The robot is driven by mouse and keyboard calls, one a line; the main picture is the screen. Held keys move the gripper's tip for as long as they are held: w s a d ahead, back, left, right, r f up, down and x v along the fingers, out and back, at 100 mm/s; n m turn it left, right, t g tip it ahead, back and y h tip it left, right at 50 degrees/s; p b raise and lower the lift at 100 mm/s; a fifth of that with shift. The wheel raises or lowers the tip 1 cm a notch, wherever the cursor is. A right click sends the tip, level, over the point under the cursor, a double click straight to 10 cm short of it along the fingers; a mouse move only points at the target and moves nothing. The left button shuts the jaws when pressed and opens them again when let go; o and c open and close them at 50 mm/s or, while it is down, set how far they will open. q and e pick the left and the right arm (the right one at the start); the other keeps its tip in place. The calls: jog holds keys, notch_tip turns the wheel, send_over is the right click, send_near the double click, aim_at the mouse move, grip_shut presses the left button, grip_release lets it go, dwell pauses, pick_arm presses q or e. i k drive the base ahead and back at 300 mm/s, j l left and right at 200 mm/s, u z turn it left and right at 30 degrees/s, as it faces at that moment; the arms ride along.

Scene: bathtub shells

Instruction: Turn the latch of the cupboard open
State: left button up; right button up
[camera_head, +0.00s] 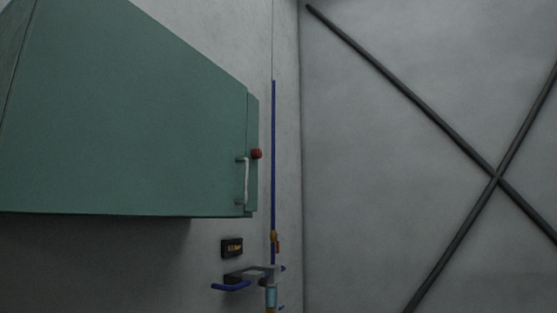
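A green cupboard (130,120) hangs on the wall at the left, its door shut. A white upright bar handle (246,181) is at the right end of its front. A small red knob (257,154), which looks like the latch, sits just to the right of the handle's top, at the cupboard's right edge. How the latch is turned is too small to tell. Neither of my grippers shows in the head view.
A thin blue pipe (273,160) runs down the wall right of the cupboard. Below are a dark box with an orange display (232,248) and a bracket with a blue lever (231,287). Dark crossed bars (455,139) span the right wall.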

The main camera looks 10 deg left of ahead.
aim_at(256, 154)
jog(key=i+l, duration=0.8)
jog(key=i, duration=0.15)
